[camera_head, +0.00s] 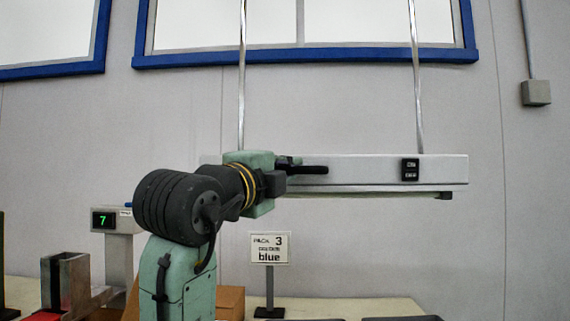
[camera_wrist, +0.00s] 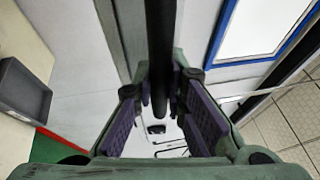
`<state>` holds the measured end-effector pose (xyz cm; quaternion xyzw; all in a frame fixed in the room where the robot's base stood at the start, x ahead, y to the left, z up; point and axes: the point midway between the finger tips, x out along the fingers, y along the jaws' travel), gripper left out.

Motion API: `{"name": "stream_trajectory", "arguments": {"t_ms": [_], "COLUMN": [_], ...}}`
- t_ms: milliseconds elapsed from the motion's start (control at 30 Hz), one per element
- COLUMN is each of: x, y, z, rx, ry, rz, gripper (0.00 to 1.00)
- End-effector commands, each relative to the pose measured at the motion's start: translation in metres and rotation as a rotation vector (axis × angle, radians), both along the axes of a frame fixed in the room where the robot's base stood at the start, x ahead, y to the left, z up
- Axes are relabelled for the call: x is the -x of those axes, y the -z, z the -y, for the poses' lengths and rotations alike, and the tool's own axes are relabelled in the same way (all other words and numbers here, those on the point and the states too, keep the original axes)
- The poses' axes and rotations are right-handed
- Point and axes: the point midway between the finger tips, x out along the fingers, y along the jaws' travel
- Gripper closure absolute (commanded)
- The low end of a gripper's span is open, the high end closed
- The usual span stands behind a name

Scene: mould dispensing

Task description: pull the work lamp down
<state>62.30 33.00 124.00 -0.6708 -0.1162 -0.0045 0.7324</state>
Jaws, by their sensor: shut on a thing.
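The work lamp (camera_head: 440,168) is a long pale grey bar hanging level from two thin rods in the head view. A black handle (camera_head: 308,169) sticks out at its front. My gripper (camera_head: 284,168) is at the lamp's left half and hides part of it. In the wrist view the black handle (camera_wrist: 160,45) runs between the two purple-padded fingers of my gripper (camera_wrist: 162,95), which is shut on it. The exact contact is partly hidden in the head view.
Below the lamp are a table (camera_head: 345,306) and a sign reading "blue" (camera_head: 270,248) on a stand. A display showing 7 (camera_head: 105,220) and a grey metal block (camera_head: 65,282) stand at left.

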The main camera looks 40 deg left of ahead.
Motion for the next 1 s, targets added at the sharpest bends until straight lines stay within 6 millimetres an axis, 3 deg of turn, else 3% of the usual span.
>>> {"name": "stream_trajectory", "arguments": {"t_ms": [367, 400, 700, 1000], "x": [-0.0002, -0.0003, -0.0004, 0.0009], "y": [0.0080, 0.0082, 0.0062, 0.0047], "z": [0.0002, 0.0003, 0.0000, 0.0002], "rx": [0.001, 0.001, 0.001, 0.001], "ry": [0.003, 0.003, 0.002, 0.002], "rz": [-0.013, -0.013, -0.009, -0.006], "gripper": [1.00, 0.86, 0.67, 0.67]}}
